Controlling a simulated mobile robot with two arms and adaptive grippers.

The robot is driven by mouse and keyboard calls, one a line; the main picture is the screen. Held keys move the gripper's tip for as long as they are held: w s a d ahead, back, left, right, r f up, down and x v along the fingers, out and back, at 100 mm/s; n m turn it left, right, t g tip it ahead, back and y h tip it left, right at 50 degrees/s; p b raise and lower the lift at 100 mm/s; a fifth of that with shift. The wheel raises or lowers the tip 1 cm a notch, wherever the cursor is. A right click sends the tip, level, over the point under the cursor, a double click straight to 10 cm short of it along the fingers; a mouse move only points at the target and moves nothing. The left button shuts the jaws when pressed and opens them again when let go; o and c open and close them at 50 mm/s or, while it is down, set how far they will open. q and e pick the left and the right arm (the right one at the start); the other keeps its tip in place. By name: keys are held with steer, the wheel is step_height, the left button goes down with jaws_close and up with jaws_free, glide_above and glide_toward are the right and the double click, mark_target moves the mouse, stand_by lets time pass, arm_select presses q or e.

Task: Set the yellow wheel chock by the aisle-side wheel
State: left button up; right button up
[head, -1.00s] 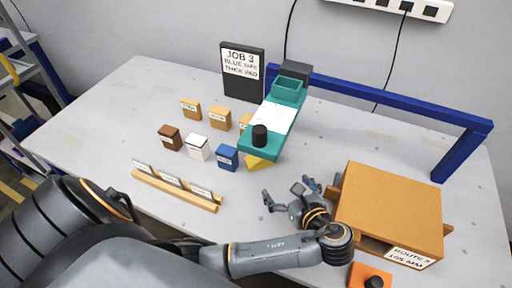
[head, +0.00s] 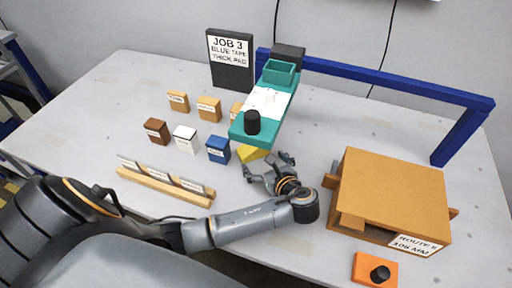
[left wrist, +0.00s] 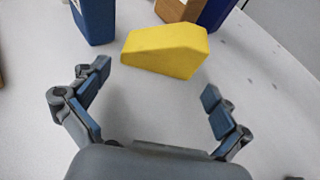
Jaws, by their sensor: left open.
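The yellow wheel chock (head: 252,154) lies on the table, partly hidden under the near end of the teal carriage (head: 262,125) in the head view. In the left wrist view the yellow chock (left wrist: 165,50) lies just beyond my open fingers, its sloped side facing left. My left gripper (head: 268,170) is open and empty, low over the table just in front of the chock. It also shows in the left wrist view (left wrist: 155,95), with the fingers wide apart and not touching the chock. No wheel can be made out. My right gripper is not in view.
A blue block (head: 218,149) stands close left of the chock, with white (head: 185,139) and brown (head: 157,130) blocks beyond. A wooden rack with cards (head: 165,187) lies front left. An orange-brown box (head: 392,195) stands right, behind an orange base with a black knob (head: 375,269).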

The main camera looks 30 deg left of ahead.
mark_target(257, 154)
arm_select(q)
steer(key=x, duration=0.4)
steer(key=shift+w+a+r, duration=0.1)
steer(key=shift+a, duration=0.4)
steer(key=c, duration=0.9)
steer(key=shift+d, duration=0.1)
